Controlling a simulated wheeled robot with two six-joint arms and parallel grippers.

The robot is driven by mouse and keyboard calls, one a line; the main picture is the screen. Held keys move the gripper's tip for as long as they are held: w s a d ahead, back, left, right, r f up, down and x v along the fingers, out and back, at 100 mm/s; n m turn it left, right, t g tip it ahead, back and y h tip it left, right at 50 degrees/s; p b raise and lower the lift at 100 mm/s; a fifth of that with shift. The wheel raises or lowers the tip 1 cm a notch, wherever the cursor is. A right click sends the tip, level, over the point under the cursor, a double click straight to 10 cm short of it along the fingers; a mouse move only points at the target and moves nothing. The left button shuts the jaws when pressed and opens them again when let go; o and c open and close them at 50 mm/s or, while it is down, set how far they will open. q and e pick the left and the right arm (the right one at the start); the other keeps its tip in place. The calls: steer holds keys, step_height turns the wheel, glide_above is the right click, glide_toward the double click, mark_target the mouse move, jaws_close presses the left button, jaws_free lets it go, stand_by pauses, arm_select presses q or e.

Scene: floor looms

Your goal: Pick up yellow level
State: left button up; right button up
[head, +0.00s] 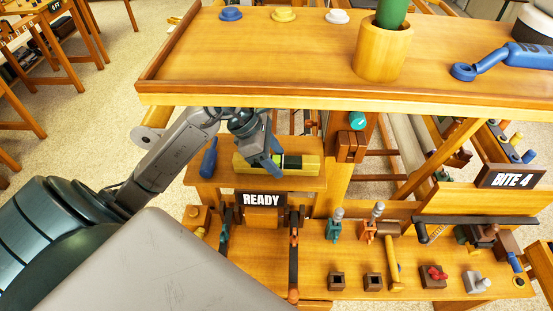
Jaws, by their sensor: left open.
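The yellow level (307,168) lies on a small wooden shelf (215,177) above the READY sign (261,199). It is a long yellow block with a dark middle section and a greenish vial. My left gripper (262,164) comes in from the left and is open. It points down over the left and middle part of the level, and its fingers hide some of it. I cannot tell whether the fingers touch the level. My right gripper is not in view.
A blue-handled tool (209,157) stands at the shelf's left end. A wide wooden top (270,60) overhangs behind, with a wooden cup (383,52) and a blue wrench (490,62). The lower bench holds clamps, a mallet (393,262) and small blocks.

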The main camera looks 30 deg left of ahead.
arm_select(q)
steer(key=shift+w+d+f, duration=0.1)
steer(key=shift+d+f, duration=0.05)
steer(key=shift+f, duration=0.25)
steer(key=shift+c, duration=0.2)
steer(key=c, duration=1.1)
jaws_close()
steer(key=shift+r, duration=0.1)
